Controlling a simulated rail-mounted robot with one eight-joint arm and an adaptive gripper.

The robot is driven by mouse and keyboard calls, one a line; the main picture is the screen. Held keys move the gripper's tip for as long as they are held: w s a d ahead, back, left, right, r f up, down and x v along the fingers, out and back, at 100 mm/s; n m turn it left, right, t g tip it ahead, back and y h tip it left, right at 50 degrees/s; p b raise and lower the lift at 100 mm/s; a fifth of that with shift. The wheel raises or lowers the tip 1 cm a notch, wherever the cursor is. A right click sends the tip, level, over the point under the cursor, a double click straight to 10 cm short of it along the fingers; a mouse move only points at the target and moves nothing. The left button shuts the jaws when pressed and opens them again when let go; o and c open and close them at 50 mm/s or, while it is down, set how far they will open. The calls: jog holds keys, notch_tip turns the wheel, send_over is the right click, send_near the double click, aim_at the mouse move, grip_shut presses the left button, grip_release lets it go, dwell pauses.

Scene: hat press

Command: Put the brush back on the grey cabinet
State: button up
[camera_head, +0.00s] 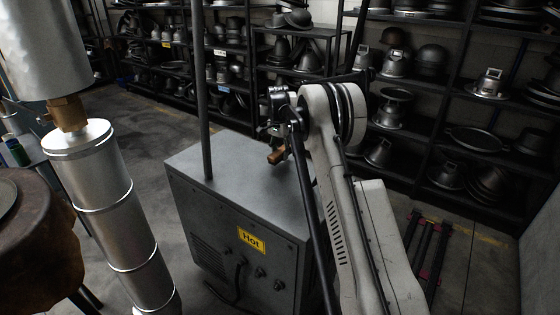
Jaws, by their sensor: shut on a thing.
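The grey cabinet (200,170) stands in the middle of the head view, with a yellow "Hot" label (251,240) on its front. My gripper (268,134) is over the right back part of the cabinet top, pointing down. It is shut on the brush (277,156), whose small brown part shows just below the fingers. The rest of the brush is hidden or too small to make out. I cannot tell whether the brush touches the cabinet top. My arm covers the cabinet's right side.
A thin dark pole (203,90) rises at the cabinet top's left part. A large silver cylinder (105,200) stands left of it, near a brown round-topped piece (40,245). Shelves of metal hat moulds (395,62) line the back. The cabinet top's left and front are bare.

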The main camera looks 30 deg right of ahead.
aim_at(280, 160)
jog(key=shift+f, duration=1.55)
jog(key=shift+f, duration=0.2)
jog(key=o, duration=1.1)
jog(key=shift+r, duration=0.15)
